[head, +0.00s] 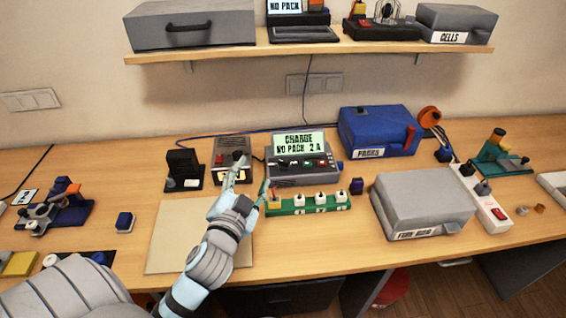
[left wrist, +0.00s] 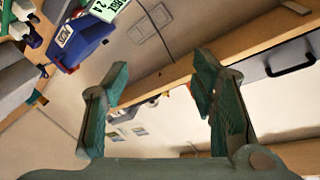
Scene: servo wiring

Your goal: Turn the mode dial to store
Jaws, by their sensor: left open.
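The grey charger (head: 302,172) stands at the back middle of the desk, and its green screen (head: 299,143) reads "CHARGE", "NO PACK 2 A". A row of small dark, red and green controls runs along its front; which one is the mode dial is too small to tell. My left gripper (head: 251,185) is open and empty, in front of the charger's left side, its fingers apart from the controls as far as I can see. In the left wrist view its two fingers (left wrist: 158,108) are spread wide, and the charger screen (left wrist: 106,8) shows at the top edge. My right gripper is out of view.
A power unit (head: 232,158) marked "ON" stands left of the charger. A green strip (head: 308,205) with white pegs lies in front of the charger. A blue "PACKS" box (head: 376,132) and a grey box (head: 424,202) stand at the right. A tan mat (head: 178,240) lies under my arm.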

